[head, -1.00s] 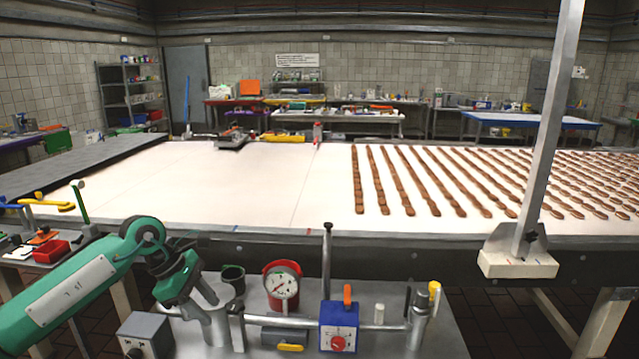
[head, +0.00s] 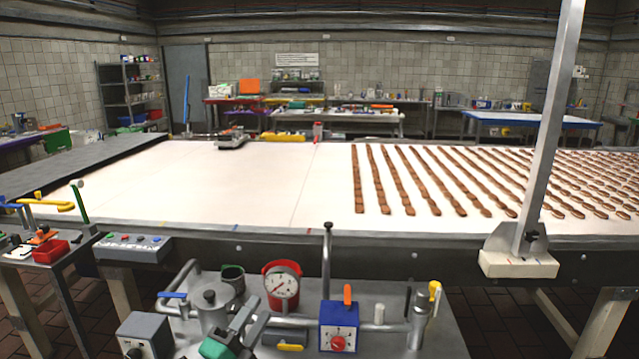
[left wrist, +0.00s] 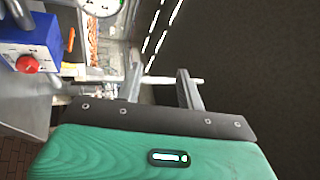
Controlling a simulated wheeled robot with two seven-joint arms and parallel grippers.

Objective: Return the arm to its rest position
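My left gripper (head: 254,313) shows low in the head view, in front of the metal cart and left of the blue box with the red knob. Only a bit of its green body and its grey fingers show there; the rest of the arm is out of the picture. In the left wrist view, my left gripper (left wrist: 160,80) has its two grey fingers apart with nothing held between them. My right gripper is not in view.
The metal cart (head: 385,343) carries a pressure gauge (head: 282,286), pipes and the blue box (head: 338,326). Behind it lies a wide white belt (head: 215,185) with rows of brown biscuits (head: 400,185) on the right. A metal post (head: 548,130) rises at right.

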